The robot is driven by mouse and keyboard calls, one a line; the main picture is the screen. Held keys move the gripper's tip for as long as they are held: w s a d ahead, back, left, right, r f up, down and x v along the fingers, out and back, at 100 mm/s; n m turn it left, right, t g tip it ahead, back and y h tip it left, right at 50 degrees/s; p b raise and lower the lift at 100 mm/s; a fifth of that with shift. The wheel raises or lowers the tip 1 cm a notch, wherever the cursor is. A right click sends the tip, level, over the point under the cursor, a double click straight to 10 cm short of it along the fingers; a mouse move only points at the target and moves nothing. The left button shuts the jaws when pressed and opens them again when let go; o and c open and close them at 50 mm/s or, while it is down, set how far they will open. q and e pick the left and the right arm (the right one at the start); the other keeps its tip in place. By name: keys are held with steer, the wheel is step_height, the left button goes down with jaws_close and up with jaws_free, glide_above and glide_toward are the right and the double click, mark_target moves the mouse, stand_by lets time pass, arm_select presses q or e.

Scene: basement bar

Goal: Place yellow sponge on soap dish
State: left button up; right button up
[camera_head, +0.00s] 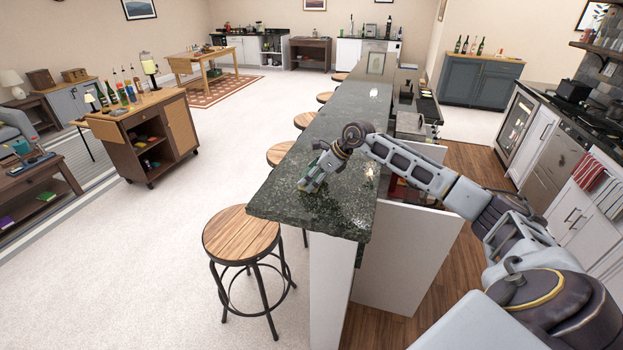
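My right arm comes in from the right and reaches over the dark green stone bar counter. My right gripper (307,184) points down and to the left, low over or touching the counter top (295,205) near its left edge. It is too small here to tell whether its fingers are open or shut, or whether they hold anything. I cannot make out a yellow sponge or a soap dish; the gripper and forearm hide part of the counter. My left gripper is not in view.
A round wooden stool (241,236) stands left of the counter's near end, with more stools along that side. A wooden cart (150,135) with bottles stands to the left. The near counter end is clear.

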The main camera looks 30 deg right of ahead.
steer(key=shift+r, duration=0.1)
step_height(320, 180, up, 8)
steer(key=shift+f+b, duration=0.2)
steer(key=shift+b, duration=0.7)
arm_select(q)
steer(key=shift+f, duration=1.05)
arm_select(e)
steer(key=shift+r, duration=1.1)
steer(key=shift+a, duration=0.1)
